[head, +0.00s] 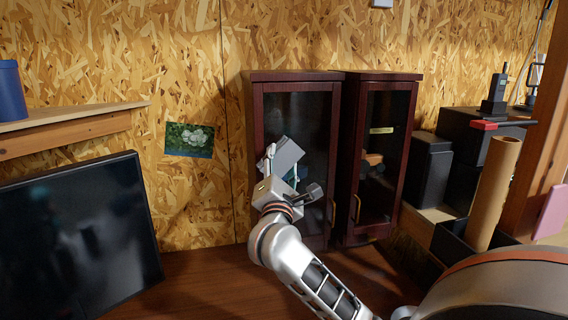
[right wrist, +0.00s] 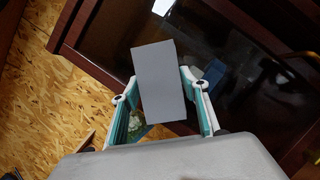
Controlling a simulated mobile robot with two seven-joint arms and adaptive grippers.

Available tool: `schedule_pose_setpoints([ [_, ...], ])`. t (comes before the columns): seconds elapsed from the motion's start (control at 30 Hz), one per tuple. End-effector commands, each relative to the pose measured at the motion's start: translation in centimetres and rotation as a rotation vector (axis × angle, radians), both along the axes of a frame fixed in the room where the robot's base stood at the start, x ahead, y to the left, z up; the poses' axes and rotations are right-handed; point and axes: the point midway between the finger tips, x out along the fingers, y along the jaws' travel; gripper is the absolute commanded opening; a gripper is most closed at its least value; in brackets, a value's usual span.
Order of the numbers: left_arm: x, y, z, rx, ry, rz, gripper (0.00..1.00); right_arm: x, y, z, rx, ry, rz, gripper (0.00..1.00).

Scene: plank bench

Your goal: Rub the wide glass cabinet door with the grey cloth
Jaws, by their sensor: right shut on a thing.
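The grey cloth (head: 284,154) is a flat, block-like grey piece in my right gripper (head: 279,166). In the right wrist view the cloth (right wrist: 160,75) stands out between the two fingers, and the gripper is shut on it. The wide glass cabinet door (head: 301,105) is the left one of two, with a dark red frame and dark glass. The cloth is in front of this door's left part, at about mid height. I cannot tell whether it touches the glass. The door's brass handle (head: 333,211) is at its lower right. My left gripper is not in view.
The narrower glass door (head: 388,135) stands just right, with its own handle (head: 357,208). A dark screen (head: 80,235) stands at the left, below a wooden shelf (head: 70,130). Black boxes (head: 430,170) and a cardboard tube (head: 493,195) are at the right. The bench left of the cabinet is clear.

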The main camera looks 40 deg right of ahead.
Motion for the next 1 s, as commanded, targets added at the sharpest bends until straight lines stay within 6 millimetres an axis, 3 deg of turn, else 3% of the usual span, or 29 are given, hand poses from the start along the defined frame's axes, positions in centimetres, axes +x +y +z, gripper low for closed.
schedule_pose_setpoints([
  [0.1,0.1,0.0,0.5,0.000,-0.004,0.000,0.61,-0.2,0.0,0.8,0.000,-0.003,0.000,0.23],
  [1.0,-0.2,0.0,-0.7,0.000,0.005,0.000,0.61,-2.6,-4.9,0.5,0.000,-0.001,-0.003,0.23],
])
